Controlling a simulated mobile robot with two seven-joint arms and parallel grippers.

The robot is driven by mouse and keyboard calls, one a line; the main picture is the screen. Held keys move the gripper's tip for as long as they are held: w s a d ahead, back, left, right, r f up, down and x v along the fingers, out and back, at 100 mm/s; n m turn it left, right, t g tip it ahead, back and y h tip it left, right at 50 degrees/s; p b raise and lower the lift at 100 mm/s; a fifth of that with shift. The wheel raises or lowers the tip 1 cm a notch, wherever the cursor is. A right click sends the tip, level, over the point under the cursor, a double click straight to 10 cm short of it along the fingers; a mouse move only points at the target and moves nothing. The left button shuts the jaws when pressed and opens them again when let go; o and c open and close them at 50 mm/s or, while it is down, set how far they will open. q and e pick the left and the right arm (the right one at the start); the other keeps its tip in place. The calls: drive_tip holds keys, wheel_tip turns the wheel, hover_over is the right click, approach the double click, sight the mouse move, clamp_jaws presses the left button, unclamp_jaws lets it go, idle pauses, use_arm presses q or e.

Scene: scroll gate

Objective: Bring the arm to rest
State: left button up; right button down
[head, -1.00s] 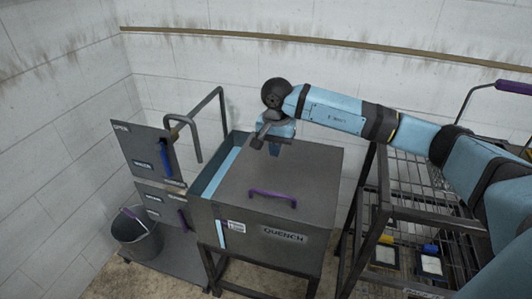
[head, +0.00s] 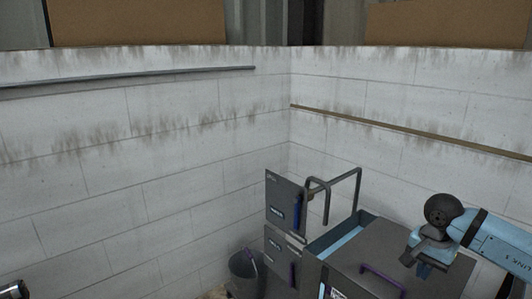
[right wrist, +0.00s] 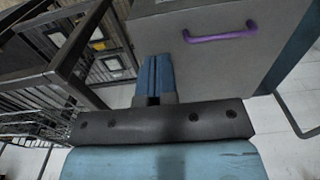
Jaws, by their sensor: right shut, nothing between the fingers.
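My right gripper (head: 430,262) comes in from the right in the head view, over the dark lid of the quench tank (head: 350,262). It holds nothing. In the right wrist view its two blue fingers (right wrist: 153,68) lie together, with the tank's grey side and purple handle (right wrist: 220,32) beyond them. The fingers look apart from the handle. My blue right forearm (head: 495,240) runs off the right edge of the head view.
A grey panel with a blue handle (head: 283,200) and a bent pipe (head: 335,183) stand left of the tank. A bucket (head: 245,265) is on the floor. A wire-shelf rack (right wrist: 50,70) stands close by in the right wrist view. Walls close the corner behind.

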drive_tip(key=s+a+f+m+g+y, duration=0.1)
drive_tip(key=s+a+f+m+y, duration=0.2)
drive_tip(key=a, duration=0.5)
drive_tip(key=s+a+f+y, duration=0.25)
drive_tip(key=a+y, duration=0.25)
drive_tip(key=a, duration=0.4)
drive_tip(key=s+a+r+m+t+y, duration=0.2)
drive_tip(key=s+a+m+t+y, duration=0.3)
drive_tip(key=a+m+y, duration=0.8)
drive_tip(key=s+d+f+n+t+h, duration=0.2)
drive_tip(key=s+d+f+n+h, duration=0.35)
drive_tip(key=n, duration=0.45)
drive_tip(key=s+d+f+n+t+h, duration=0.2)
drive_tip(key=s+f+n+t+h, duration=0.15)
drive_tip(key=f+n+h, duration=0.4)
drive_tip(key=s+d+f+n+t+h, duration=0.1)
drive_tip(key=s+d+f+n+h, duration=0.4)
drive_tip(key=f+n, duration=0.5)
use_arm(q)
wheel_tip(320, 180, up, 13)
drive_tip(key=a+p, duration=0.1)
drive_tip(key=p, duration=1.4)
drive_tip(key=shift+r+t, duration=0.2)
drive_tip(key=shift+t, duration=0.2)
use_arm(e)
wheel_tip(320, 180, up, 14)
drive_tip(key=s+n, duration=0.1)
drive_tip(key=s, duration=0.1)
drive_tip(key=shift+s, duration=0.25)
